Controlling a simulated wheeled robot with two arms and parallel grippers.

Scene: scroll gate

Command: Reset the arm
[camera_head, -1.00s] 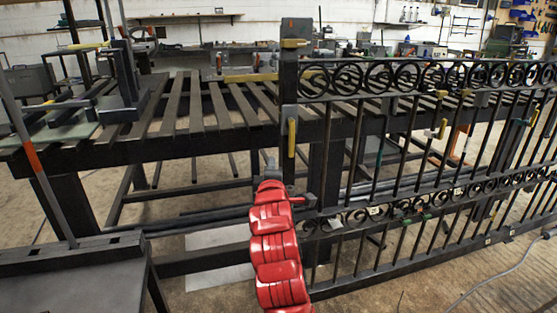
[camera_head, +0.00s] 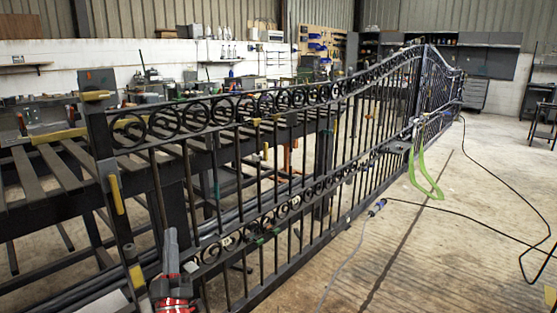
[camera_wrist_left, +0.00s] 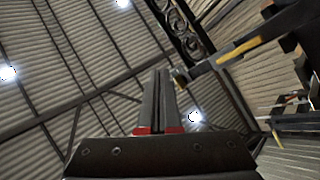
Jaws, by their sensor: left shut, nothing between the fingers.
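My left arm shows as red links at the bottom left of the head view. My left gripper (camera_head: 170,245) is grey and points upward beside the gate's left end post. It is shut and empty. In the left wrist view the closed fingers (camera_wrist_left: 158,105) stand together in front of the ceiling, with red at their base. The black scroll gate (camera_head: 230,150) runs from the near left to the far right. Its scrollwork also shows at the top of the left wrist view (camera_wrist_left: 178,25). My right gripper is in neither view.
A slatted metal workbench (camera_head: 60,175) stands behind the gate at the left. A green hose-like item (camera_head: 425,178) hangs near the gate's far part. Cables (camera_head: 450,215) lie on the concrete floor at the right, which is otherwise mostly open.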

